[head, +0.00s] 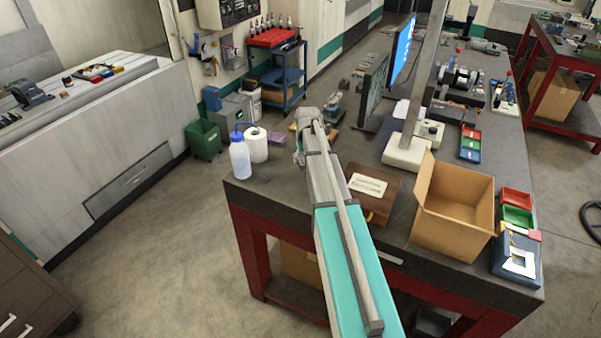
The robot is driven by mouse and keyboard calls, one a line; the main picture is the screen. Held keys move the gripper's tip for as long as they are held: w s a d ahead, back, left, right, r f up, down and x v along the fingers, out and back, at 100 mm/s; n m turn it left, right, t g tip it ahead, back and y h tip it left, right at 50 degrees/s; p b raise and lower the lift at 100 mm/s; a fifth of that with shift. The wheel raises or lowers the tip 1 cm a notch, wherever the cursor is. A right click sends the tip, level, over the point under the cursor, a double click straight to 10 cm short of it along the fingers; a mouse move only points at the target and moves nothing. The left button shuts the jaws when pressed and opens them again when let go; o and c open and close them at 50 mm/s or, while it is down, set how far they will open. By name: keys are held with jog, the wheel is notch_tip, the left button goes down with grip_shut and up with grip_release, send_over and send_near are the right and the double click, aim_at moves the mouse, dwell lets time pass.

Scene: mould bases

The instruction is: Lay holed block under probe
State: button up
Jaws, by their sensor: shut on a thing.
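My arm reaches away from me over the near left part of the grey bench top (275,185). Its far end hides what lies behind and below it. I cannot make out my gripper's fingers or anything between them. I cannot pick out the holed block anywhere. A tall grey column on a white base (405,152) stands on the bench to the right of my arm. I cannot tell whether it carries the probe.
Left of my arm stand a blue-capped bottle (240,158) and a white roll (256,146). To the right are a brown box with a pale label (372,192), an open cardboard box (455,222) and coloured bins (517,215). Monitors (376,90) stand behind.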

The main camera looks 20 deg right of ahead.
aim_at(301, 173)
jog(key=shift+w+a+f, duration=0.2)
jog(key=shift+f, duration=0.05)
jog(key=shift+f, duration=0.1)
jog(key=shift+w+a+f+b, duration=0.25)
jog(key=shift+w+f+b, duration=0.1)
jog(key=shift+f+b, duration=1.55)
jog(key=shift+b, duration=0.2)
jog(key=shift+f, duration=0.15)
jog(key=o, duration=1.3)
jog(key=shift+c, duration=0.2)
jog(key=r+p, duration=0.4)
jog(key=s+r+p, duration=0.1)
jog(key=r+p, duration=0.3)
jog(key=s+r+p, duration=0.1)
jog(key=r+p, duration=0.3)
jog(key=shift+a+r, duration=0.1)
